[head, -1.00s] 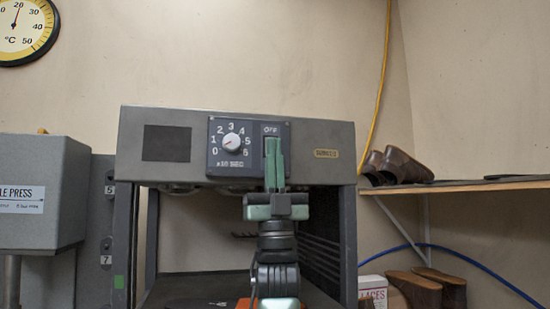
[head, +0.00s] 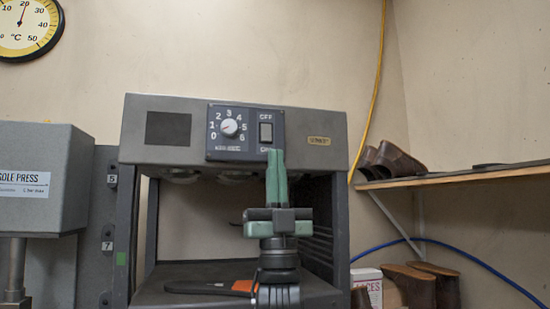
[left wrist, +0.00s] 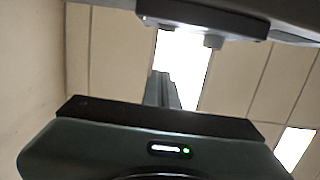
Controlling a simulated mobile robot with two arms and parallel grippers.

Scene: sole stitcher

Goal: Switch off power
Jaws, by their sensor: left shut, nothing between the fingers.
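The power switch (head: 266,132) is a small dark rocker on the machine's front panel (head: 245,133), with OFF marked above it. The label below it is partly hidden by my fingertips. My left gripper (head: 276,155) is upright and shut, with nothing held, its tips just below the switch and in front of the panel. In the left wrist view the fingers (left wrist: 162,90) point up toward the underside of a dark housing. I cannot tell from the picture whether the tips touch the panel. My right gripper is not in view.
A timer dial (head: 229,127) sits left of the switch. An orange and black object (head: 243,286) lies on the machine's bed. A grey sole press (head: 40,175) stands at the left. A shelf (head: 440,184) with shoes is at the right.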

